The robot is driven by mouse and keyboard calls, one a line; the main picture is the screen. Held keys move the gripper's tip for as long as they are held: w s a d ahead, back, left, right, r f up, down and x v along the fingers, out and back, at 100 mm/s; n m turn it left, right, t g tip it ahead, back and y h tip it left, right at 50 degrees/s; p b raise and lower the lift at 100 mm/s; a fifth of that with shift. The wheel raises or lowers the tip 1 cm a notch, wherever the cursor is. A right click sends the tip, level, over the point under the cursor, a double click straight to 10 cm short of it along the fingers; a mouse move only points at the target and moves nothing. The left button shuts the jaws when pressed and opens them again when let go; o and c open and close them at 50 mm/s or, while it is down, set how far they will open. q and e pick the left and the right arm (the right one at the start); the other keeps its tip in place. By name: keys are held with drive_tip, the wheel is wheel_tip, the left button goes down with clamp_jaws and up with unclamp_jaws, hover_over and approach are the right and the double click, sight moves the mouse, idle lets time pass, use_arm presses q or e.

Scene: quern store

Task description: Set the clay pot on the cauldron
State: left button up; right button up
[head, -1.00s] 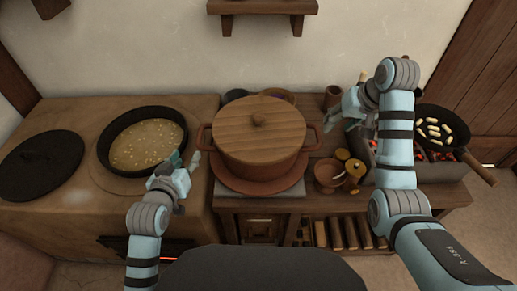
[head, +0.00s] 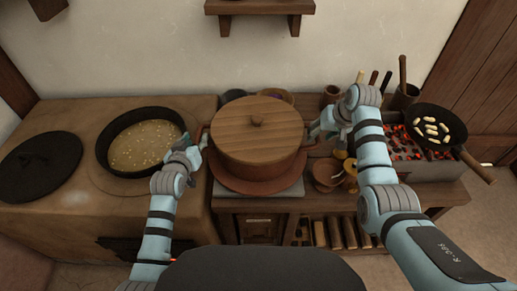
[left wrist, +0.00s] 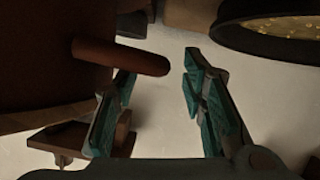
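The reddish-brown clay pot (head: 255,172) with a wooden lid (head: 257,128) stands upright on a clay dish over a grey slab in the middle. The black cauldron (head: 107,163), holding yellowish stew, sits in the stove top to its left. My left gripper (head: 199,142) is at the pot's left handle. In the left wrist view my left gripper (left wrist: 160,70) is open, with the handle (left wrist: 122,57) reaching between its fingertips. My right gripper (head: 316,134) is at the pot's right side, by the other handle; its fingers are too small to read.
A dark round lid (head: 40,165) lies on the far left of the stove. A frying pan (head: 437,128) with pale pieces rests over the coals at right. Small bowls and jars crowd the bench right of the pot. A wall shelf (head: 259,7) hangs above.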

sight(318, 137)
use_arm(q)
drive_tip(key=shift+x, duration=1.9)
use_arm(e)
drive_tip(key=shift+x, duration=1.95)
drive_tip(key=shift+s, duration=0.1)
use_arm(q)
clamp_jaws()
use_arm(e)
clamp_jaws()
